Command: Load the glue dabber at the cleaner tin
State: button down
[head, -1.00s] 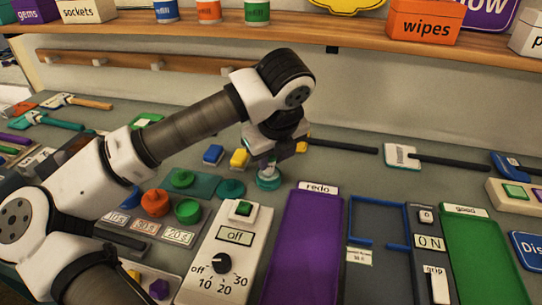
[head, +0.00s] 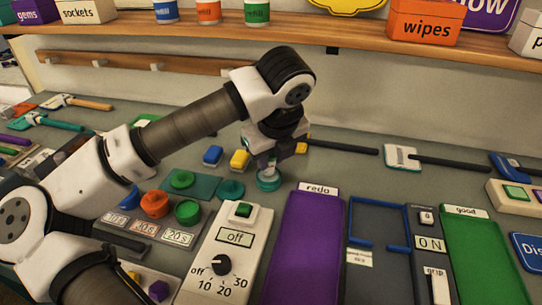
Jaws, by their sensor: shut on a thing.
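My gripper (head: 266,158) points down over a small round teal tin (head: 268,184) on the grey bench. It is shut on a thin pale-handled tool, apparently the dabber (head: 267,170), held upright. The dabber's lower end is at the tin's mouth; I cannot tell how deep it reaches or whether its tip is wet. No label on this tin is readable. A flat teal knobbed disc (head: 230,189), like a lid, lies just left of it.
A yellow block (head: 239,160) and a blue block (head: 212,156) lie behind left. Orange (head: 154,204) and green (head: 188,211) knobbed pots stand left. A timer box (head: 225,255) and purple "redo" tray (head: 306,250) are in front. A wooden shelf (head: 300,36) runs above.

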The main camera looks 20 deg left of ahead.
jog(key=shift+r+p, duration=1.1)
jog(key=shift+r, duration=2.25)
jog(key=shift+f, duration=0.1)
